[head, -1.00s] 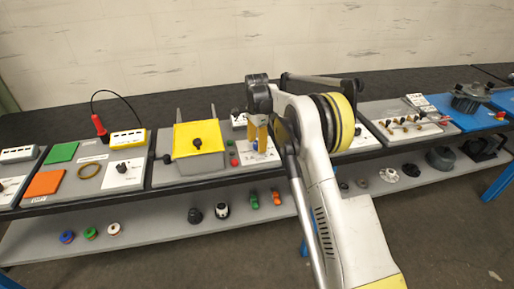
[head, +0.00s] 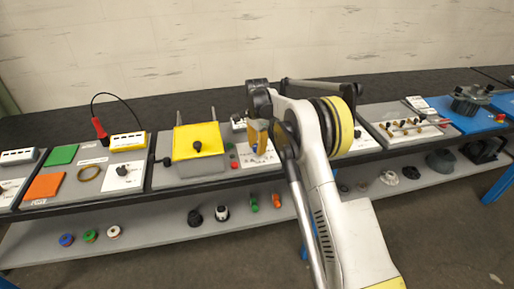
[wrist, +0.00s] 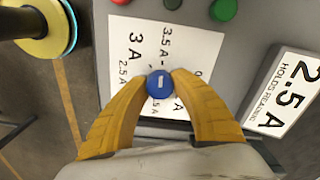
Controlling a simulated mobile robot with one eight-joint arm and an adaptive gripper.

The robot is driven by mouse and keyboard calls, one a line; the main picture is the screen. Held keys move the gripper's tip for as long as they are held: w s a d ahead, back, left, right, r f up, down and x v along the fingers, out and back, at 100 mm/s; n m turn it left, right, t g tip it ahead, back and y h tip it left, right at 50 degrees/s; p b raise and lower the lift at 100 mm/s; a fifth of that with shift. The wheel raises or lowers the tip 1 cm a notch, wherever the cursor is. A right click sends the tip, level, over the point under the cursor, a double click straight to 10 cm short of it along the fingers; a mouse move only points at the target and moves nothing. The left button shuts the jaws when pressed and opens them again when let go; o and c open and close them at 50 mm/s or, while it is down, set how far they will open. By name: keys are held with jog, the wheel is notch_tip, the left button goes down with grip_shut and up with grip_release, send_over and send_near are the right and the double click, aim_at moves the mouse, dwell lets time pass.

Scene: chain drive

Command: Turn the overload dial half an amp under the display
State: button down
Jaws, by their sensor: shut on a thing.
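The overload dial is a small round blue knob (wrist: 159,84) with a short white mark, on a white scale plate (wrist: 122,50). The plate reads 3 A, 3.5 A and 2.5 A; other labels are partly hidden. My gripper (wrist: 159,80) has its two yellow fingers closed on the dial from both sides. Which label the mark points to, I cannot tell. A white display (wrist: 287,95) at the right reads 2.5 A. In the head view my gripper (head: 258,140) is over the panel and hides the dial.
A green button (wrist: 223,9) and a red one are at the wrist view's upper edge. In the head view, a yellow-topped box (head: 197,141) stands left of my gripper, and a board with brass parts (head: 412,127) lies to the right.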

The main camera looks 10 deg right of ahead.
jog(key=n+p, duration=0.1)
jog(key=n, duration=0.5)
jog(key=shift+n, duration=0.4)
jog(key=n, duration=0.6)
jog(key=shift+p, duration=0.3)
jog(key=n, duration=0.6)
jog(key=shift+n, duration=0.3)
jog(key=n, duration=0.6)
jog(key=shift+n, duration=0.4)
jog(key=c, duration=1)
grip_release()
jog(key=shift+c, duration=0.2)
jog(key=shift+r, duration=0.1)
